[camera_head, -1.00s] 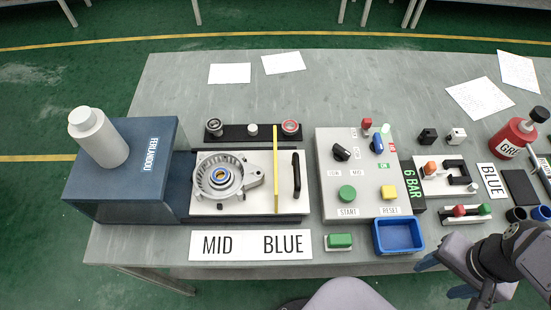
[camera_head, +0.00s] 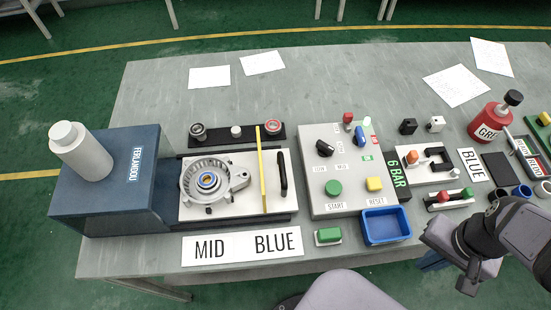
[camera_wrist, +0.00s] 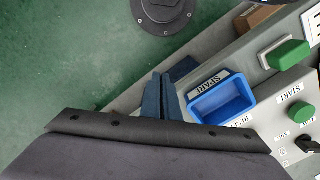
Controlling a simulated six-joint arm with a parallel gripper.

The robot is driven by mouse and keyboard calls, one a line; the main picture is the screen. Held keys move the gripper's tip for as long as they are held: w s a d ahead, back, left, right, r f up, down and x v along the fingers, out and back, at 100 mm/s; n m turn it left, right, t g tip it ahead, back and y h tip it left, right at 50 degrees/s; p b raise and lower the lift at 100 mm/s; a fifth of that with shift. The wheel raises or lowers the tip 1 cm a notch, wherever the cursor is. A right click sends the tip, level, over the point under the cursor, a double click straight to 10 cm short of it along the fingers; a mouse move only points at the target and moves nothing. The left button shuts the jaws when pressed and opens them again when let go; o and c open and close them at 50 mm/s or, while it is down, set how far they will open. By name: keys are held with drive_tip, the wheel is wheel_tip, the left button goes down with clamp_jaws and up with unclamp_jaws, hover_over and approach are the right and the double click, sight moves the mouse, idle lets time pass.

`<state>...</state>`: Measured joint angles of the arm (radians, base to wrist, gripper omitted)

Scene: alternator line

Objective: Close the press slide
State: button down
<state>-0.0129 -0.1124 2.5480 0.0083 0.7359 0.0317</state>
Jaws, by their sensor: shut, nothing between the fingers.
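The press (camera_head: 105,190) is a dark blue box with a white cylinder on top, at the left in the head view. Its slide (camera_head: 240,209) is a light plate standing out to the right of the press. It carries a round metal housing (camera_head: 208,182), an upright yellow bar (camera_head: 262,170) and a black handle (camera_head: 283,174) near its right end. My gripper shows in the wrist view (camera_wrist: 161,80), its blue fingers shut and empty beside the blue bin. In the head view it is at the lower right, partly hidden by my wrist, far from the handle.
Between slide and gripper stand the control panel (camera_head: 345,145), the blue bin (camera_head: 386,226), also in the wrist view (camera_wrist: 222,98), and a green button box (camera_head: 328,237). A "MID BLUE" sign (camera_head: 242,246) lies in front of the slide. A red bottle (camera_head: 487,122) stands far right.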

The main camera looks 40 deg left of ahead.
drive_tip(key=w+a+r+m+p, duration=0.1)
drive_tip(key=a+r, duration=0.1)
drive_tip(key=a, duration=0.4)
drive_tip(key=w+a+r+m+g+y+p, duration=0.1)
drive_tip(key=w+a+r+m, duration=0.1)
drive_tip(key=a, duration=0.4)
drive_tip(key=w+a+r+m+p, duration=0.1)
drive_tip(key=a+r+m, duration=0.1)
drive_tip(key=a, duration=0.4)
drive_tip(key=shift+w+a+r+y, duration=0.1)
drive_tip(key=shift+w+r+y, duration=0.15)
drive_tip(key=shift+r, duration=0.5)
drive_tip(key=s+a+r+m+g+y, duration=0.1)
drive_tip(key=s+a+r+m, duration=0.1)
drive_tip(key=a, duration=0.7)
drive_tip(key=s+a+r+m, duration=0.1)
drive_tip(key=s+a+r, duration=0.2)
drive_tip(key=a, duration=0.6)
drive_tip(key=shift+s+a+r+m+g+y+p, duration=0.15)
drive_tip(key=shift+s+r+m+g+y+p, duration=0.2)
drive_tip(key=shift+s+m+g+p, duration=0.1)
drive_tip(key=shift+f, duration=0.1)
drive_tip(key=p+x, duration=0.2)
drive_tip(key=x, duration=0.7)
drive_tip(key=shift+f, duration=0.35)
